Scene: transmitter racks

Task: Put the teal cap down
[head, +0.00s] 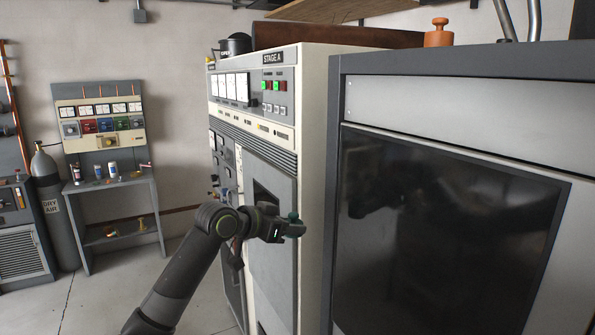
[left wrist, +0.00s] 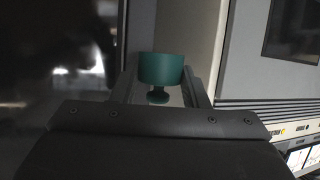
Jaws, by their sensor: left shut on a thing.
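My left gripper (head: 296,228) reaches in from the left in the head view, in front of the cream transmitter rack. It is shut on the teal cap (head: 293,216), which shows only as a small dark green shape at the fingertips. In the left wrist view the teal cap (left wrist: 161,69) is clear, with a wide round top and a narrower stem, between the two fingers of the left gripper (left wrist: 160,88). No surface is seen touching the cap. My right gripper is in neither view.
The cream rack (head: 312,120) marked STAGE A stands beside a grey cabinet (head: 440,63) with a dark glossy panel. At the left are a grey bench (head: 120,183) holding small bottles and a gas cylinder (head: 47,190). Open floor lies between the bench and the rack.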

